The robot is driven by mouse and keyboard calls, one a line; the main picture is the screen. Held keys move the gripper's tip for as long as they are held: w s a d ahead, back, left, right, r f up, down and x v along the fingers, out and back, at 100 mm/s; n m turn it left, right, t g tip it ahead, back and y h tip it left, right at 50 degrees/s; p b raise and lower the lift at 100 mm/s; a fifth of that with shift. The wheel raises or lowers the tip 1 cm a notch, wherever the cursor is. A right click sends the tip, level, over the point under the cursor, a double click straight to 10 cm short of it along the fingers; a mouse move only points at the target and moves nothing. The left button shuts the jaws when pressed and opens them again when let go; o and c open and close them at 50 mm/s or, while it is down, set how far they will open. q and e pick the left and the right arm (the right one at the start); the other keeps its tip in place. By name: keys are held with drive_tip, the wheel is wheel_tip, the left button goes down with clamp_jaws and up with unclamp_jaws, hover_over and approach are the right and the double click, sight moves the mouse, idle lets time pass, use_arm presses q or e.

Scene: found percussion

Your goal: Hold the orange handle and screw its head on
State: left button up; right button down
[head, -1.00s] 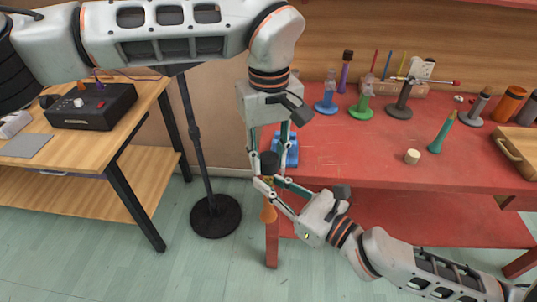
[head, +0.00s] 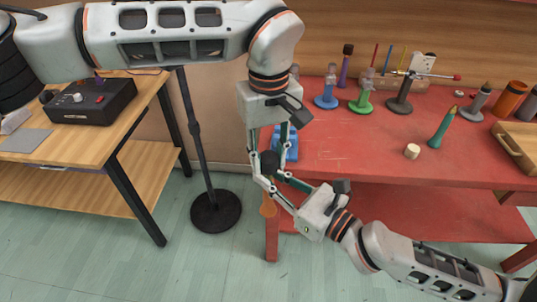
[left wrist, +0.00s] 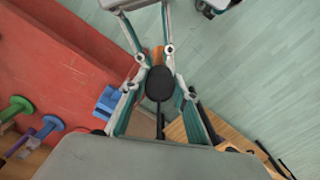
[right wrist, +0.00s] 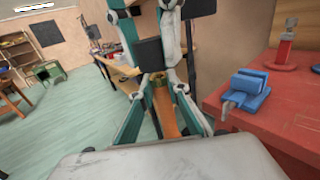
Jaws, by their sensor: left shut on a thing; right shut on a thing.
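The orange handle (head: 267,208) hangs upright below my grippers, off the left end of the red bench; it also shows in the right wrist view (right wrist: 167,117). My right gripper (head: 269,182) is shut on the handle. The dark head (head: 269,162) sits directly above the handle, in line with it; in the left wrist view it is a black rounded piece (left wrist: 159,83) over the handle (left wrist: 158,54). My left gripper (head: 268,155) comes from above and is shut on the head.
The red bench (head: 370,150) carries a blue vise (head: 286,146), coloured stands, a cream cylinder (head: 412,151) and a green pointed tool (head: 441,128). A black floor stand (head: 215,210) is left of my grippers. A wooden table (head: 90,130) holds a black box (head: 95,105).

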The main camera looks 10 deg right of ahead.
use_arm(q)
drive_tip(key=shift+f, duration=0.35)
drive_tip(key=m, duration=0.9)
drive_tip(key=shift+m, duration=0.4)
drive_tip(key=o, duration=1)
drive_tip(key=shift+c, duration=0.2)
drive_tip(key=shift+r, duration=0.1)
